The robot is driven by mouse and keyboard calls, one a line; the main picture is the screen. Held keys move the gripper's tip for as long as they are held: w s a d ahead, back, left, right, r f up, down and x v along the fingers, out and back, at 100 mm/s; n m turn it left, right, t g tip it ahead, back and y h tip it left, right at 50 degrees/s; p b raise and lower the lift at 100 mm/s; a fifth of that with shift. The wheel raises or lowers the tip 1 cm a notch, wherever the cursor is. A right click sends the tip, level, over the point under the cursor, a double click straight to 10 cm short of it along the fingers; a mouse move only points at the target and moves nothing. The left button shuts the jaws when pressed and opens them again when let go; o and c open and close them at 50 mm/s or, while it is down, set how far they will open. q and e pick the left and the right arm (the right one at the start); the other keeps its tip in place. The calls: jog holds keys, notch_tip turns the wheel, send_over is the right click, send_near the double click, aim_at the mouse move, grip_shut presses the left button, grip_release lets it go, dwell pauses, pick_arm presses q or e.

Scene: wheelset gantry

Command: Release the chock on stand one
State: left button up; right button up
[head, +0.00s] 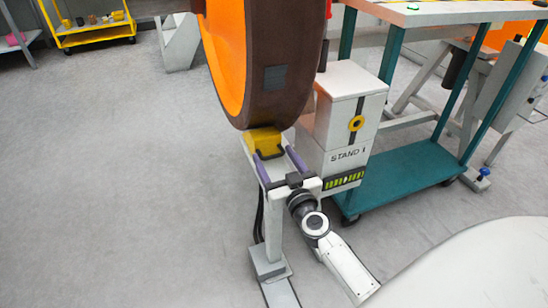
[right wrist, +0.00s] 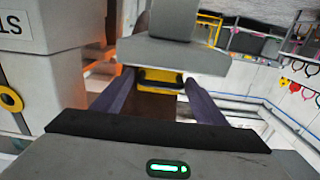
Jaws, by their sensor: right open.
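The yellow chock (head: 262,138) with a dark handle sits under the brown rim of the big orange wheel (head: 262,45), at the top of a pale stand post. My right gripper (head: 273,153) reaches up to it from the lower right, with its two purple fingers open. In the right wrist view the chock (right wrist: 160,87) and its black handle show between the far ends of the fingers. The fingers lie to either side of the handle; whether they touch it I cannot tell. The box labelled STAND 1 (head: 345,158) stands just to the right. My left gripper is out of view.
A teal cart (head: 420,175) stands right of the stand box. The wheel hangs close above my right gripper. A yellow trolley (head: 95,30) is at the far upper left. The grey floor on the left is clear.

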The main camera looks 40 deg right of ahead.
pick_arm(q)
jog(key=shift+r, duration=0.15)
pick_arm(e)
jog(key=shift+w+d, duration=0.15)
jog(key=shift+w, duration=0.3)
jog(key=shift+c, duration=0.5)
jog(key=c, duration=1.1)
jog(key=p+v, duration=0.1)
jog(key=v, duration=0.4)
jog(key=shift+s+p, duration=0.3)
jog(key=shift+s, duration=0.4)
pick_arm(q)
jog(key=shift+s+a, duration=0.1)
pick_arm(e)
jog(key=shift+f, duration=0.1)
jog(key=o, duration=1.1)
jog(key=shift+s, duration=0.1)
jog(key=shift+o, duration=0.5)
